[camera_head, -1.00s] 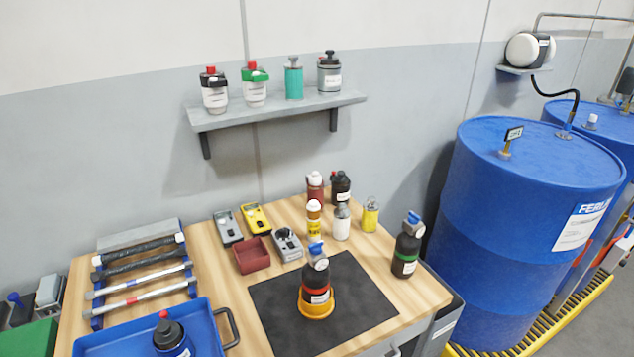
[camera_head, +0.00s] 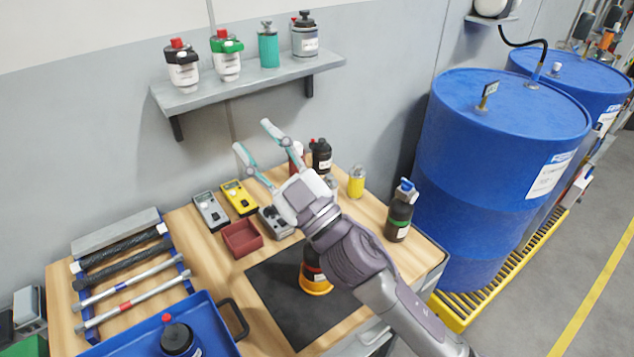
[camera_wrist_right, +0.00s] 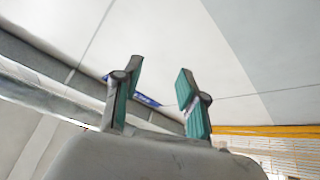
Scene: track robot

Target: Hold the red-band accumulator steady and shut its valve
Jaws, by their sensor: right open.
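The red-band accumulator (camera_head: 309,262) is a dark bottle standing in an orange-yellow ring holder (camera_head: 317,289) on the black mat. My right arm covers its upper part and valve, and only part of its lower body shows. My right gripper (camera_head: 253,136) is open and empty, raised above the back of the bench, with its fingers pointing up and left in the head view. The right wrist view shows the two open fingers (camera_wrist_right: 160,78) with nothing between them, against wall and ceiling-like surfaces. My left gripper is not in view.
A green-band bottle (camera_head: 400,212) with a blue top stands right of the mat. A yellow can (camera_head: 356,182), a dark red bin (camera_head: 242,238) and meters lie behind. A blue tray (camera_head: 215,340) is front left. A wall shelf (camera_head: 250,84) holds several containers. Blue drums stand right.

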